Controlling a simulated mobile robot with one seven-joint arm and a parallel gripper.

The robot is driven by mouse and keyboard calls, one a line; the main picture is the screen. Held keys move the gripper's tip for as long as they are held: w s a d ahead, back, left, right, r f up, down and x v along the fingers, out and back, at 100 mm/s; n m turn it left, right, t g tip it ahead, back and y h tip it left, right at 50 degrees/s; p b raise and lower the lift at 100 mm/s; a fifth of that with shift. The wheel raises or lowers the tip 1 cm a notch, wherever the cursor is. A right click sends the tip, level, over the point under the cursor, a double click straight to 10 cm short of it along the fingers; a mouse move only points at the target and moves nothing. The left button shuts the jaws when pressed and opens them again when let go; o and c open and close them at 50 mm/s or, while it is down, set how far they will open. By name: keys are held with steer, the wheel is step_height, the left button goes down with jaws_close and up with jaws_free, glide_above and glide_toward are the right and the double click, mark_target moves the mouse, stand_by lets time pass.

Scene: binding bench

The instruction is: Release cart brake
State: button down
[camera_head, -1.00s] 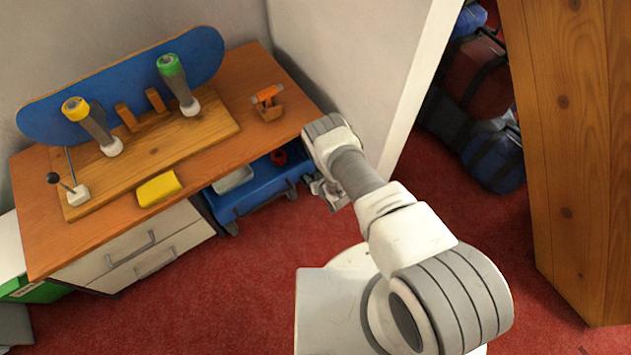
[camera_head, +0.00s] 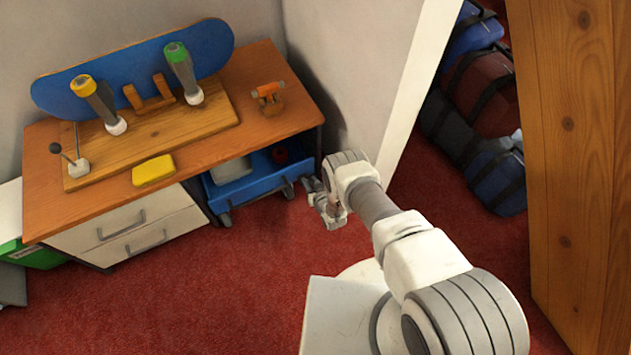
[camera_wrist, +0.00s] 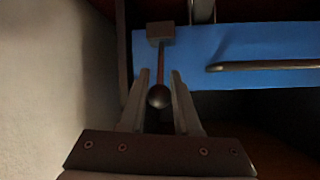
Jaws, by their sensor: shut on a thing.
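The blue cart (camera_head: 262,187) stands under the right part of the bench. Its blue front panel (camera_wrist: 225,45) fills the upper right of the wrist view, with a dark bar handle (camera_wrist: 265,66) across it. The brake lever (camera_wrist: 159,97) is a thin reddish rod with a dark ball knob, coming from a grey block (camera_wrist: 160,32) at the panel's left end. My gripper (camera_wrist: 160,78) is shut on the brake lever, one finger on each side near the knob. In the head view my gripper (camera_head: 326,205) is low, beside the cart's right end; the lever is hidden there.
The wooden bench (camera_head: 225,150) carries a blue skateboard deck (camera_head: 140,65), a yellow block (camera_head: 153,171) and an orange-handled tool (camera_head: 268,92). A pale wall (camera_head: 340,75) stands close to my gripper. Red carpet (camera_head: 200,280) is clear in front of the cart.

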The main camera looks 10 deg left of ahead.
stand_by(0.6)
steer(key=c, duration=0.6)
jaws_free()
steer(key=shift+s+d+r, duration=0.1)
steer(key=shift+s, duration=0.05)
